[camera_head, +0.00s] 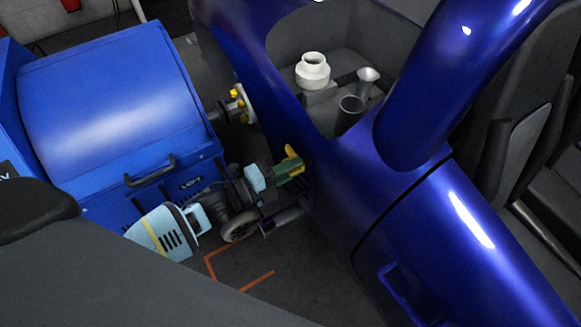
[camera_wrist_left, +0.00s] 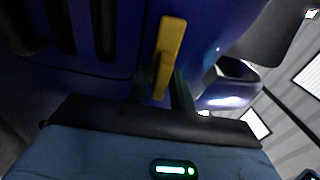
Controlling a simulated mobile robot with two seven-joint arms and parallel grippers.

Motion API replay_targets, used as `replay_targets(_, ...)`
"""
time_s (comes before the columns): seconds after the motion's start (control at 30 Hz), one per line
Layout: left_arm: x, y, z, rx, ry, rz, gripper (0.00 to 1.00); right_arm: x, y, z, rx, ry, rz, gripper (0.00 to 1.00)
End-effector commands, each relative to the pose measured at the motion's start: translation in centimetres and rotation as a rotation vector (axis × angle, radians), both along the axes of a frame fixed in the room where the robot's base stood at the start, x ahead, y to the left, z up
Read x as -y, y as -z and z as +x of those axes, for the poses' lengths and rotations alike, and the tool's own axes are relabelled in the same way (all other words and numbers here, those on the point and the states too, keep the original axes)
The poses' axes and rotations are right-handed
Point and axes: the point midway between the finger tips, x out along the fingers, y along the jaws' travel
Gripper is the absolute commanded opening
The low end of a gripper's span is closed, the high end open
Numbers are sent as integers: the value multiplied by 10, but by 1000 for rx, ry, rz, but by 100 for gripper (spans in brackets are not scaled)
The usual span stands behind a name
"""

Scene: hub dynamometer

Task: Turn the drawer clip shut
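The yellow drawer clip (camera_head: 293,160) shows at the side of the blue vehicle body, in the middle of the head view. In the left wrist view the clip is a tilted yellow bar (camera_wrist_left: 168,50) in front of a dark blue surface. My left gripper (camera_head: 290,170) has dark green fingers and reaches the clip from the left. In the left wrist view the fingers (camera_wrist_left: 164,92) stand close on both sides of the bar's lower end and appear shut on it. The clip's mount is hidden. My right gripper is in neither view.
A blue drum-shaped machine (camera_head: 110,95) with a black handle stands at the left. A shaft with yellow parts (camera_head: 235,105) lies between machine and vehicle. A white jar (camera_head: 313,70) and metal cups (camera_head: 350,112) sit inside the vehicle opening. Orange lines (camera_head: 232,270) mark the floor.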

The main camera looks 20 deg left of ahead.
Motion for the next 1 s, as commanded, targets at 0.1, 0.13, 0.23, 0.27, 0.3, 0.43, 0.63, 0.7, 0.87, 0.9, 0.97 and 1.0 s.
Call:
replay_targets(0.1, 0, 0, 0, 0, 0, 0, 1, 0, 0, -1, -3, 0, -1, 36)
replay_targets(0.13, 0, 0, 0, -1, 0, -1, 1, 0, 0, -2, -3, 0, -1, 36)
replay_targets(0.23, 0, 0, 0, -6, 0, -8, 1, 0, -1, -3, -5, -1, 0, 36)
replay_targets(0.27, 0, 0, 0, -9, 0, -12, 1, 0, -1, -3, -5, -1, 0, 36)
replay_targets(0.3, 0, 0, 0, -15, 0, -19, 1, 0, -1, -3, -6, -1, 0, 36)
replay_targets(0.43, 0, -1, 0, -46, 0, -57, 1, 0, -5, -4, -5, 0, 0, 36)
replay_targets(0.63, 0, -1, 0, -129, 0, -164, 1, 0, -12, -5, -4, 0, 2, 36)
replay_targets(0.7, 0, -2, 0, -167, 0, -212, 1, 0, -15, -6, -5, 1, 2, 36)
replay_targets(0.87, 0, -2, 0, -259, 0, -333, 1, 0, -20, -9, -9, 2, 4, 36)
replay_targets(0.9, -1, -2, 0, -283, 0, -364, 1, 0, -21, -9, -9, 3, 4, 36)
replay_targets(0.97, 0, -1, 0, -319, -1, -407, 1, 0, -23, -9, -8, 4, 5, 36)
replay_targets(1.0, 0, -1, 0, -343, 0, -438, 1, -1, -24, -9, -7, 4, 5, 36)
